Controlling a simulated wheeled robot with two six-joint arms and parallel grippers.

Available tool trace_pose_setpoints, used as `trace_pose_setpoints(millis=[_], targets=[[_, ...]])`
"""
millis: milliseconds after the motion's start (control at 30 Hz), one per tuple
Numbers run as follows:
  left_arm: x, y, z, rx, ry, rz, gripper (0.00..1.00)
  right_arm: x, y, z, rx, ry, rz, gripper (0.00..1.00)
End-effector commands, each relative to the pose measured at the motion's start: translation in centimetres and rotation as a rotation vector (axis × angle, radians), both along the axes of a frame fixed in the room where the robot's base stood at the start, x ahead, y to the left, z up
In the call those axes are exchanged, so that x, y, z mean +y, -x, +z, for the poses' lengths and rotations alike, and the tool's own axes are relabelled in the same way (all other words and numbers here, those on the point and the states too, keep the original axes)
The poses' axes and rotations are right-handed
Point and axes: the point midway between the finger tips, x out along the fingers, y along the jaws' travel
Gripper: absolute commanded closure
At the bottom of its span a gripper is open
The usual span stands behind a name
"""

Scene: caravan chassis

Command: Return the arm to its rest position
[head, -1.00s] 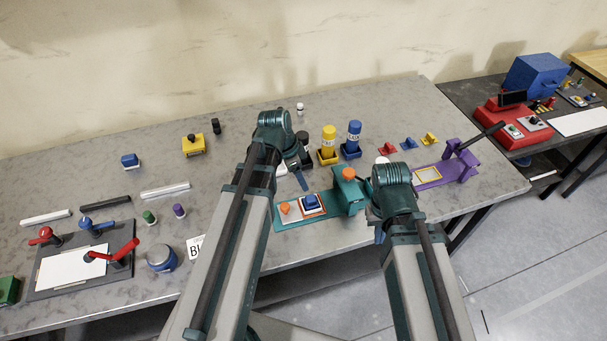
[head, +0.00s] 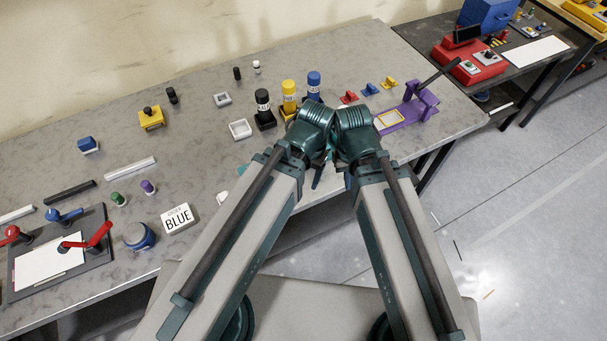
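My two arms reach in from the bottom, and their ends meet close together over the front edge of the grey table (head: 230,165). My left gripper (head: 318,172) is mostly hidden under its wrist; only a dark sliver shows, and I cannot tell whether it is open. My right gripper (head: 341,158) is beside it, largely covered by its own wrist, and its fingers cannot be made out. No held thing is visible at either one. The teal fixture at the front edge is almost wholly hidden behind the wrists.
Black (head: 264,110), yellow (head: 289,98) and blue (head: 314,86) bottles stand just beyond my wrists. A purple fixture (head: 422,103) is to the right. A "BLUE" card (head: 178,218) and a blue round container (head: 139,236) are left. Open floor (head: 530,190) lies right of the table.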

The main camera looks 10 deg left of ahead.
Motion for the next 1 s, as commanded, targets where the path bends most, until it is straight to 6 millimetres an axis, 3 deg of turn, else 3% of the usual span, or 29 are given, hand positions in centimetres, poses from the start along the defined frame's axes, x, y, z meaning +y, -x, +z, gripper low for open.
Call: trace_pose_setpoints(millis=[333,667,1000], targets=[[0.0,-0.1,-0.9,-0.001,0.001,0.000,0.31,0.0,0.0,-0.9,0.000,0.000,0.000,1.00],[0.0,-0.1,-7.0,0.000,0.001,-0.005,0.31,0.0,0.0,-7.0,0.000,0.001,0.005,1.00],[0.0,-0.1,-6.8,0.000,0.001,-0.006,0.31,0.0,0.0,-6.8,0.000,0.001,0.005,1.00]])
